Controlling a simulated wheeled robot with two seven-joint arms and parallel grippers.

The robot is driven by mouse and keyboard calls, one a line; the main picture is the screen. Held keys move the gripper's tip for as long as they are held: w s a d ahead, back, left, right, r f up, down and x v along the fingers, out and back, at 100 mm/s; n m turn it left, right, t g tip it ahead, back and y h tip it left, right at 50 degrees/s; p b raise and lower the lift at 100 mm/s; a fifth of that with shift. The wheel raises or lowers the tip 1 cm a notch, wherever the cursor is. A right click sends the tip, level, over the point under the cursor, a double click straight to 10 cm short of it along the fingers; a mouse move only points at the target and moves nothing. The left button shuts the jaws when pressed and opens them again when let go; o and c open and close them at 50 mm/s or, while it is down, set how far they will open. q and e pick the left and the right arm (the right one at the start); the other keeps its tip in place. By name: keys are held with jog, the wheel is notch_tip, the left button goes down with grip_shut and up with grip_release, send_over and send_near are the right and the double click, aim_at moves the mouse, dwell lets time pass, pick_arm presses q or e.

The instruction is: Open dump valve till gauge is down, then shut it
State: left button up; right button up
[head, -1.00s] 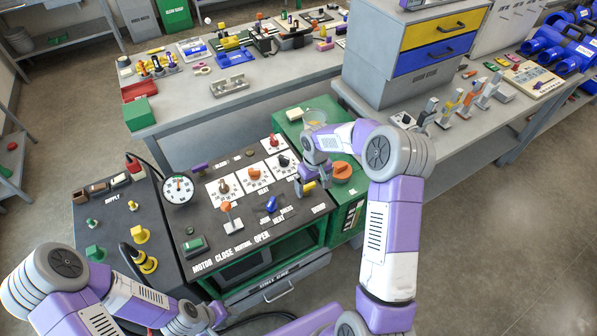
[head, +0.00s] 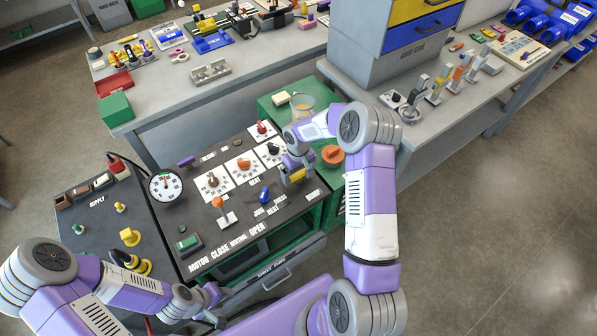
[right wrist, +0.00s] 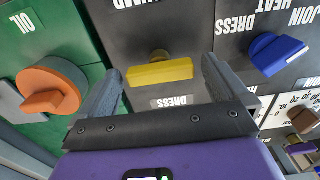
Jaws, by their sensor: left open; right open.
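The yellow valve handle (right wrist: 160,72) lies crosswise between the open fingers of my right gripper (right wrist: 165,85) in the right wrist view. I see a gap between the handle and each finger. In the head view, my right gripper (head: 296,172) is over the right part of the dark panel and partly hides the yellow handle. The round white pressure gauge (head: 165,185) stands at the panel's left; its needle is too small to read surely. My left gripper (head: 208,296) is open and empty, low in front of the panel.
An orange knob (right wrist: 48,90) on the green oil unit and a blue handle (right wrist: 278,54) flank the yellow handle. An orange-topped lever (head: 222,208) and several dials stand on the panel. A grey drawer cabinet (head: 390,60) stands on the bench behind.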

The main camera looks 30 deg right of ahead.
jog(key=c, duration=1)
jog(key=shift+o, duration=0.2)
